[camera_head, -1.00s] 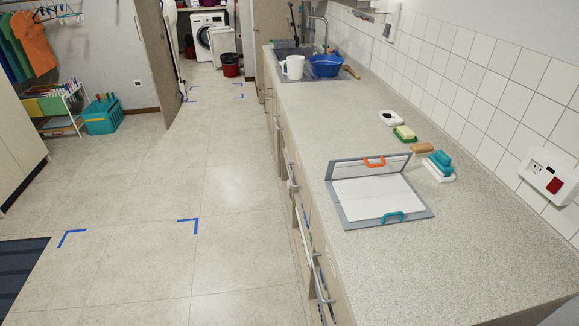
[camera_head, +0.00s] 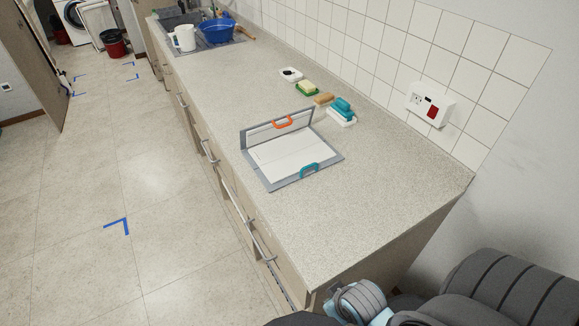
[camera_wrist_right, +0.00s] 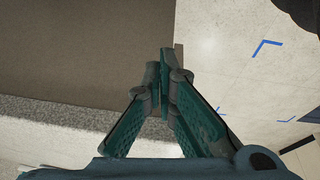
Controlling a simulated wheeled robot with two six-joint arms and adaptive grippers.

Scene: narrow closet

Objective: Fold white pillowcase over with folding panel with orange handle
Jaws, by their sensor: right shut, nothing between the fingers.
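A grey folding board (camera_head: 322,168) lies on the counter, with a flat white pillowcase (camera_head: 288,157) on it. Its far panel with the orange handle (camera_head: 283,122) is tilted up from the board. A teal handle (camera_head: 309,170) is at the board's near edge. My right gripper (camera_wrist_right: 163,65) shows in the right wrist view, shut and empty, with the counter's edge and the floor beyond it. In the head view only parts of my right arm show at the bottom right, well away from the board. My left gripper is not in view.
Behind the board on the counter (camera_head: 370,190) are a teal brush (camera_head: 342,107), a tan block (camera_head: 323,99) and a green soap dish (camera_head: 307,90). The counter's near end is clear.

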